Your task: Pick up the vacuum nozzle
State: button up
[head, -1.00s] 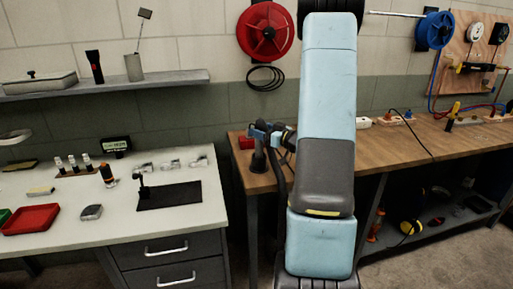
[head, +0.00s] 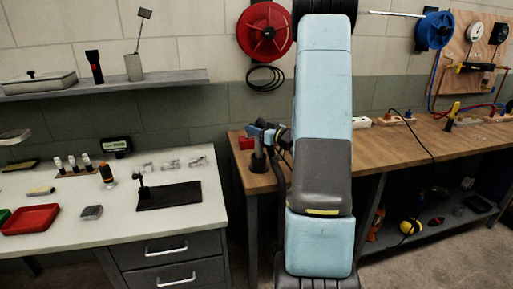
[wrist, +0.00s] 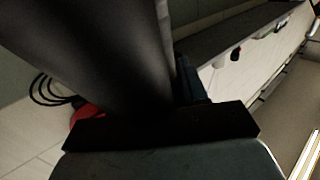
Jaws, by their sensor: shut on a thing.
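In the wrist view a large, dark, smooth tapering body, which I take for the vacuum nozzle (wrist: 95,45), fills the upper left and runs down to the black gripper mount. My gripper (wrist: 186,90) is shut on it. One dark finger shows at its right side; the other finger is hidden behind it. The nozzle's far end is out of the picture. In the head view my light blue and grey arm stands upright in the middle, and neither my gripper nor the nozzle can be made out there.
A wooden bench (head: 445,142) stands right, with a blue vise (head: 262,134) at its left end. A white-topped bench (head: 100,226) with a red tray (head: 30,219) stands left. A red reel (head: 264,31) and a blue reel (head: 433,30) hang on the wall.

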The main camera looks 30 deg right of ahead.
grip_shut()
jog(key=shift+r, duration=0.1)
notch_tip(320, 180, up, 10)
jog(key=shift+f, duration=0.1)
dwell(0.4)
